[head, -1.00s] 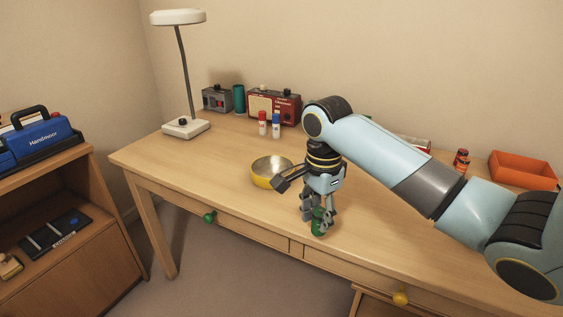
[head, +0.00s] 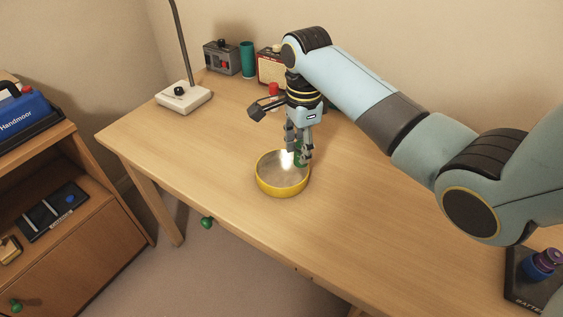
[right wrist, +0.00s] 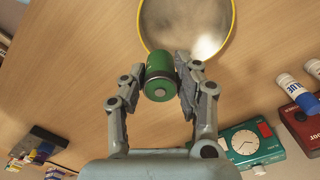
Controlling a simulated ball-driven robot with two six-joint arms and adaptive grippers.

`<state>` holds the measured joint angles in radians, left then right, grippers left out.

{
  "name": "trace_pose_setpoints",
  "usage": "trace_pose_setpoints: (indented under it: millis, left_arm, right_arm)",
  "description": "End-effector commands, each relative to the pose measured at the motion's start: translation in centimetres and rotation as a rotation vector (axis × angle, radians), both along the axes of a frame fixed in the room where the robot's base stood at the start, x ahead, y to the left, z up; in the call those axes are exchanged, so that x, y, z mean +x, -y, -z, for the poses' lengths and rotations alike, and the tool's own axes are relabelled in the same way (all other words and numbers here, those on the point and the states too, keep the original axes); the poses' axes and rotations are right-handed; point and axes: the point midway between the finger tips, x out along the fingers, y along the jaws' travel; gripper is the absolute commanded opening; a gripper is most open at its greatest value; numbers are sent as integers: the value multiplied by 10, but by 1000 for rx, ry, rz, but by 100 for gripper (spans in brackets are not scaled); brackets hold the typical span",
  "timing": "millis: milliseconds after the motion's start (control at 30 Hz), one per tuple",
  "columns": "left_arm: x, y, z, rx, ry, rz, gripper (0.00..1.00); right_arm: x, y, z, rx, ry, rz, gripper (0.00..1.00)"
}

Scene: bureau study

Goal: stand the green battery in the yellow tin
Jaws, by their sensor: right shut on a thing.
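The yellow tin (head: 283,191) is a round, shallow, open bowl shape standing on the desk, its inside pale and empty as far as I see. My right gripper (head: 299,149) is shut on the green battery (head: 301,158) at the tin's far right rim. In the right wrist view the battery (right wrist: 160,78) sits between the two fingertips (right wrist: 161,75), its end facing the camera. It overlaps the edge of the tin (right wrist: 233,22) there; its exact height above the rim is hard to tell. My left gripper is not in view.
A lamp base (head: 184,97) stands at the desk's left. A black tray (head: 527,283) with a purple-blue battery (head: 543,262) is at the lower right. Desk around the tin is clear.

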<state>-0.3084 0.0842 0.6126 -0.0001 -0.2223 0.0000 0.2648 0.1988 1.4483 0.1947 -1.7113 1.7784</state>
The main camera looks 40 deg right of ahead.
Motion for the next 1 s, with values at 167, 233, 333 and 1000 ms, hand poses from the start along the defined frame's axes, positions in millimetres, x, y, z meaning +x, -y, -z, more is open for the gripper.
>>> trace_pose_setpoints:
  millis: [167, 233, 333, 1000]
  left_arm:
    - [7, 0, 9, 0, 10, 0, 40]
    - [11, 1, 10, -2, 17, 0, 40]
    - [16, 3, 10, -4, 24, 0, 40]
    - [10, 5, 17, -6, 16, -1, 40]
  right_arm:
    - [32, -17, 22, 1, -1, 1, 0]
    - [38, -20, 26, 0, 0, 1, 0]
    - [42, -22, 31, -1, -1, 0, 0]
    - [42, -22, 72, -1, 1, 0, 0]
